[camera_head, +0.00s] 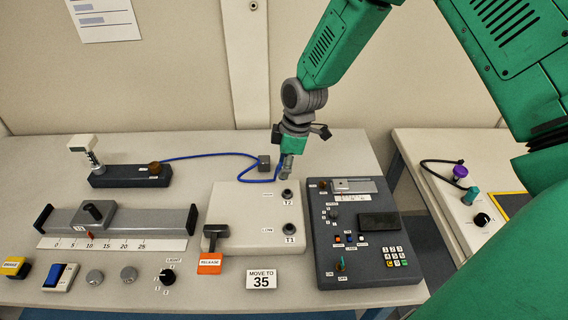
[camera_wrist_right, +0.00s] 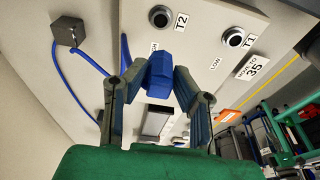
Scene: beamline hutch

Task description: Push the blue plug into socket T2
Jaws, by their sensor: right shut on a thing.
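My right gripper (camera_head: 289,164) hangs from above, just behind socket T2 (camera_head: 287,195) on the light panel box (camera_head: 245,194). In the right wrist view my right gripper (camera_wrist_right: 157,92) is shut on the blue plug (camera_wrist_right: 159,76), with the plug's faceted end showing between the fingers. In that view socket T2 (camera_wrist_right: 160,17) is an empty dark ring, apart from the plug. The plug's blue cable (camera_head: 205,156) runs to a small dark block (camera_head: 264,163). In the head view the plug is mostly hidden by the gripper. My left gripper is out of view.
Socket T1 (camera_head: 289,229) is in front of T2 and is empty. A dark keypad console (camera_head: 366,269) stands close to the right of the panel. A black lever (camera_head: 214,235) with an orange release tag (camera_head: 210,264) is at the panel's front left. A slider rail (camera_head: 140,219) lies further left.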

